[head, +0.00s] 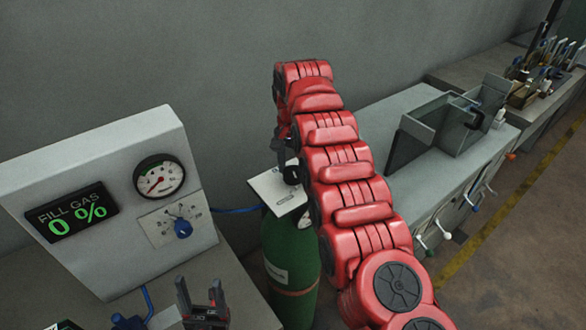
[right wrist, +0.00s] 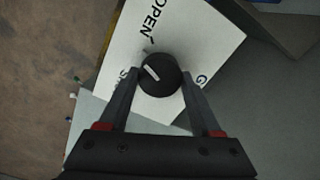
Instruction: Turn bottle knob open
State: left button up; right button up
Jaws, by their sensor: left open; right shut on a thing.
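The green gas bottle (head: 290,250) stands upright below a white plate with a black knob (head: 291,175). In the right wrist view the black knob (right wrist: 160,75) has a white pointer line, and the white plate (right wrist: 205,40) reads "OPEN" near the top. The pointer slants toward the upper left, near that word. My right gripper (right wrist: 158,84) is shut on the knob, with one finger on each side. In the head view my red right arm hides much of this gripper. My left gripper (head: 201,292) is open and empty at the bottom, left of the bottle.
A white panel (head: 110,150) at left has a round gauge (head: 159,176), a display (head: 71,211) reading "FILL GAS 0 %" and a blue knob (head: 182,228). A blue hose (head: 235,210) runs toward the bottle. A grey bench with an open box (head: 425,135) stands at right.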

jog(key=m, duration=0.4)
jog(key=shift+m, duration=0.4)
dwell(0.4)
jog(key=o, duration=1.4)
jog(key=shift+c, duration=0.2)
